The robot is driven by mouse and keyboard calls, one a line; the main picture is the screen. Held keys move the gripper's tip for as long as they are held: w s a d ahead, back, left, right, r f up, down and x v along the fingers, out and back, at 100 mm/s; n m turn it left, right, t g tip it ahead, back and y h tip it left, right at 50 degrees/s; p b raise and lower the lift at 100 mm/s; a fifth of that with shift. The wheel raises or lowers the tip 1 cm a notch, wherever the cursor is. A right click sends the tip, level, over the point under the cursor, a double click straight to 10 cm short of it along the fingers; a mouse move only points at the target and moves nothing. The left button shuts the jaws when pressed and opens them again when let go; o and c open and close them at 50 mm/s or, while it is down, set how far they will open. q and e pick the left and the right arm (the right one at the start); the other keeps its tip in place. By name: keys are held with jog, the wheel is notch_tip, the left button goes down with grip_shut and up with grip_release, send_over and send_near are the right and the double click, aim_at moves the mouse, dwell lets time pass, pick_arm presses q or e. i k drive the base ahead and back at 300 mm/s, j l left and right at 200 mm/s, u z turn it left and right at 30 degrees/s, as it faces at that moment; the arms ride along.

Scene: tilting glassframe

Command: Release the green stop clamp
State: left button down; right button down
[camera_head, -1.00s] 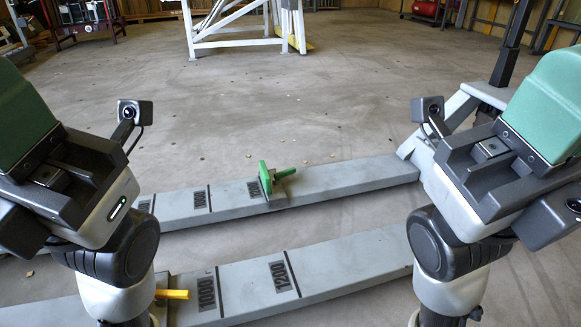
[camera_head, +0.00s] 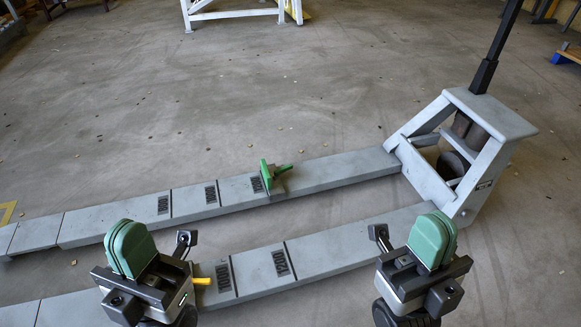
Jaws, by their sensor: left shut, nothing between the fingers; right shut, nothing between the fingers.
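The green stop clamp (camera_head: 267,177) sits on the far grey fork (camera_head: 330,172) of the pallet jack, just right of a dark printed mark. My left gripper (camera_head: 130,248) is shut and empty at the lower left, in front of the near fork and well short of the clamp. My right gripper (camera_head: 433,240) is shut and empty at the lower right, near the right end of the near fork. Neither gripper touches the clamp.
The near grey fork (camera_head: 325,255) runs between my grippers and the far fork. A yellow handle (camera_head: 203,281) shows on it beside my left gripper. The pallet jack's body (camera_head: 490,120) stands at the right. The floor behind is mostly clear, with a white frame (camera_head: 240,12) at the back.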

aim_at(278, 172)
jog(key=i+l, duration=0.45)
jog(key=i+l+u, duration=0.15)
jog(key=i+l, duration=0.3)
jog(key=l, duration=0.25)
jog(key=u, duration=1.4)
